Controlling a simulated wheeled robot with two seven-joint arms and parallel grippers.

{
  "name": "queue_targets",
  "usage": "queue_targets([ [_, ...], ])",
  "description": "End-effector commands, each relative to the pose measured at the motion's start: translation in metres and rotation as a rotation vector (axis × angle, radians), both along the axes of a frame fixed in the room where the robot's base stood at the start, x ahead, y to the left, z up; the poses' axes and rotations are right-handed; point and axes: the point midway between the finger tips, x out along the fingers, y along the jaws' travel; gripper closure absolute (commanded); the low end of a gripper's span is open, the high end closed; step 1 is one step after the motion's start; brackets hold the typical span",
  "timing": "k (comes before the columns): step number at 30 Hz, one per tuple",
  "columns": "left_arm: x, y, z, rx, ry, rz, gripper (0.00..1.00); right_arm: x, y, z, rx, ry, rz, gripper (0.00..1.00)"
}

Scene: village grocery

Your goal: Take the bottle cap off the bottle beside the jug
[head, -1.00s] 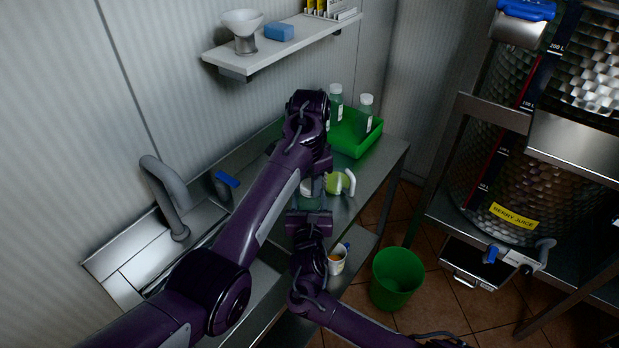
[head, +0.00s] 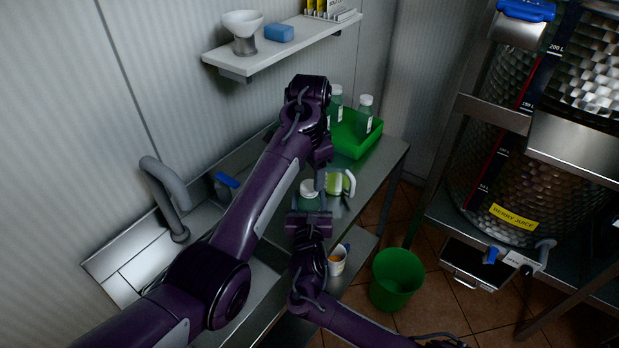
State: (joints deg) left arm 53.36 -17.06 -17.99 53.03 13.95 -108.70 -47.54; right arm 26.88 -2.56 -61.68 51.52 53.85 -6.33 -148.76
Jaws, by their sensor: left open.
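A green bottle (head: 307,203) with a white bottle cap (head: 310,187) on top stands on the steel counter, to the left of the jug (head: 336,184), which is light green with a white handle. My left gripper (head: 320,182) points down beside the cap, between it and the jug. It is open and nothing shows in it. My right gripper (head: 308,214) is at the near side of the bottle and hides its lower part. Its fingertips are too dark and overlapped to tell whether they close on the bottle.
A green tray (head: 354,150) with capped bottles (head: 365,115) stands at the counter's far end. A cup (head: 337,262) sits below the counter edge. A tap (head: 167,197) and sink are at left. A green bin (head: 397,279) stands on the floor. A shelf (head: 285,47) hangs above.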

Motion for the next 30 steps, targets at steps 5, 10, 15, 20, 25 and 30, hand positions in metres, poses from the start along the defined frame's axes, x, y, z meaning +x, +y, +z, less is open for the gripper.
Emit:
queue_targets([
  [5, 0.0, 0.0, 0.014, 0.0, 0.0, -0.001, 0.4, 0.0, 0.0, 0.001, 0.001, -0.002, 0.0, 1.0],
  [10, 0.0, 0.0, 0.013, 0.0, 0.0, -0.001, 0.4, 0.0, 0.0, 0.001, 0.001, -0.002, 0.0, 0.45],
  [15, 0.0, 0.0, 0.013, 0.0, 0.0, -0.001, 0.4, 0.0, 0.0, 0.001, 0.001, -0.001, 0.0, 0.23],
  [20, 0.0, 0.0, 0.013, 0.0, 0.0, -0.001, 0.4, 0.0, 0.0, 0.0, 0.0, -0.001, 0.0, 0.22],
  [25, 0.0, 0.0, 0.013, 0.0, 0.0, -0.001, 0.4, -0.003, 0.0, 0.0, 0.0, 0.0, 0.001, 0.22],
  [30, 0.0, 0.0, 0.015, 0.0, 0.0, -0.001, 0.4, -0.026, 0.0, -0.001, 0.001, 0.002, 0.001, 0.22],
])
